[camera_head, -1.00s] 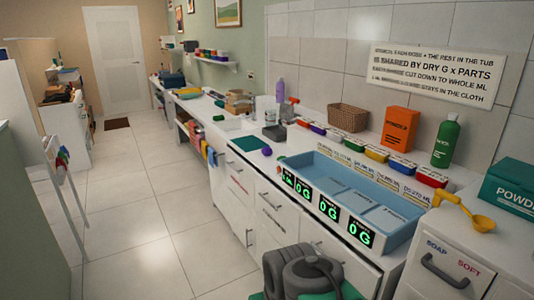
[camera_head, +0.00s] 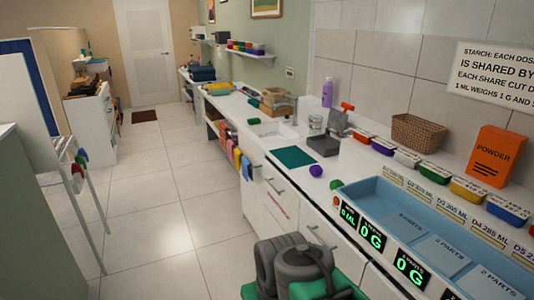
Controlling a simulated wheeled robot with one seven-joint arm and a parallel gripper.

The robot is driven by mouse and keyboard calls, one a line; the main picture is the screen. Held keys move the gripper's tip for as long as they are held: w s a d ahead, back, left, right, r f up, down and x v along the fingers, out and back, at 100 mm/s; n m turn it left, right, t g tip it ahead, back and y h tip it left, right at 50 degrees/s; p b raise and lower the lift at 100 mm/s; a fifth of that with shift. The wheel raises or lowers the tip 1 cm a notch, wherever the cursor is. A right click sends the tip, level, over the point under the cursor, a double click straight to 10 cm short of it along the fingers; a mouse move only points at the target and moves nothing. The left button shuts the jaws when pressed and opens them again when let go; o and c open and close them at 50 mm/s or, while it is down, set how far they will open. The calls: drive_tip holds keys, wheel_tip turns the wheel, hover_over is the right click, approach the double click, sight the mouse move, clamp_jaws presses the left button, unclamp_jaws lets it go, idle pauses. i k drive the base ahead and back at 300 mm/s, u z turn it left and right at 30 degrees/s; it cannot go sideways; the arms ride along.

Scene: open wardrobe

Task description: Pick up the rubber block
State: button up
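I cannot tell for sure which thing is the rubber block. A small green block-like piece (camera_head: 253,121) lies on the white counter near the sink. A purple rounded piece (camera_head: 316,170) lies near the counter's front edge, beside a flat dark green mat (camera_head: 292,157). A second small green piece (camera_head: 335,185) lies by the blue tray's left end. Dark grey arm parts of mine show at the bottom middle. My gripper's fingers are not in view.
A blue tray (camera_head: 375,191) with lit displays fills the right counter. A dark device (camera_head: 323,146), basket (camera_head: 418,132), orange powder box (camera_head: 497,157) and colored tubs stand behind. A white rack (camera_head: 88,205) stands at left. The tiled floor between is clear.

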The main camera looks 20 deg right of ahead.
sight(315, 170)
drive_tip(key=i, duration=3.1)
drive_tip(key=z, duration=0.25)
